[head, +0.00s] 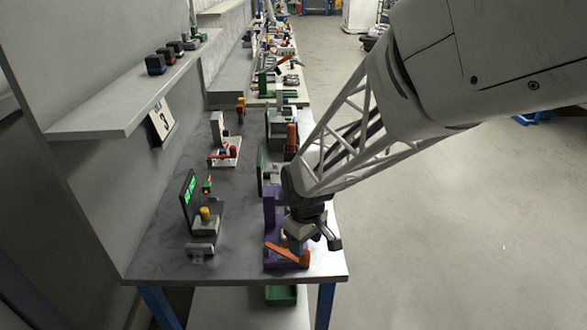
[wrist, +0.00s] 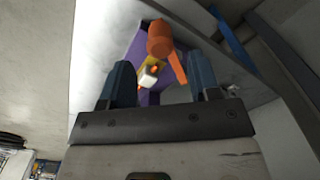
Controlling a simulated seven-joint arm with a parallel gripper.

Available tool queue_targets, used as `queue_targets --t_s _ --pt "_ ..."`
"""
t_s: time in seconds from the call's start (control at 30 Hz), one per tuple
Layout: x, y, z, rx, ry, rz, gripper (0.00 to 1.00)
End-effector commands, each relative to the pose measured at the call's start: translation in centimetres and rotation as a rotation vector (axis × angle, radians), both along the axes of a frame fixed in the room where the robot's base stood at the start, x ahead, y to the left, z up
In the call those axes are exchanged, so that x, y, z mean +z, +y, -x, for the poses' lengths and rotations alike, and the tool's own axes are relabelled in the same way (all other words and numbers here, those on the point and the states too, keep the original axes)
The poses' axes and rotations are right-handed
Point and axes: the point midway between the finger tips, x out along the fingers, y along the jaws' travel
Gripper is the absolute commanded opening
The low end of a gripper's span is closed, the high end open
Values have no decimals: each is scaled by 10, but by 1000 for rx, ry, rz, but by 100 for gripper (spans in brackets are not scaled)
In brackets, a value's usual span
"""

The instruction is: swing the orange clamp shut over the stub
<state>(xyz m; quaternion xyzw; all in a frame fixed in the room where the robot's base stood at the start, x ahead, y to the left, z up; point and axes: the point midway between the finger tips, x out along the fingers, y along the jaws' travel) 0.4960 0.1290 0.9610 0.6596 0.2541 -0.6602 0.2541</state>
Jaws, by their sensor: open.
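The orange clamp (head: 284,252) is on the purple fixture (head: 269,212) near the front right of the bench. In the wrist view the clamp (wrist: 161,42) shows a thick rounded end and a thinner bar slanting down to the right. A pale stub with yellow and orange beside it (wrist: 149,77) sits left of the bar, against the purple fixture (wrist: 137,52). The bar looks beside the stub, not across it. My gripper (head: 312,240) is low over the fixture's right side. Its blue fingers (wrist: 160,66) are open, with the clamp and stub showing between them; contact cannot be told.
A grey station with a dark green-lit screen (head: 188,197) and yellow knob stands to the left on the bench (head: 160,248). More fixtures line the bench behind. A wall shelf (head: 115,112) is on the left. The floor to the right is clear.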

Motion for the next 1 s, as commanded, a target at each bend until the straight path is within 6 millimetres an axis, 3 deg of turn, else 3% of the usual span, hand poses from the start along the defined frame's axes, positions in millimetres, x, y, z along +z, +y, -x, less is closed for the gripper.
queue_targets --t_s 0.5,0.93,1.0 --pt "-55 0 0 0 0 0 57" --pt "-61 0 0 0 -1 -1 57" --pt "-61 0 0 0 -1 -1 46"
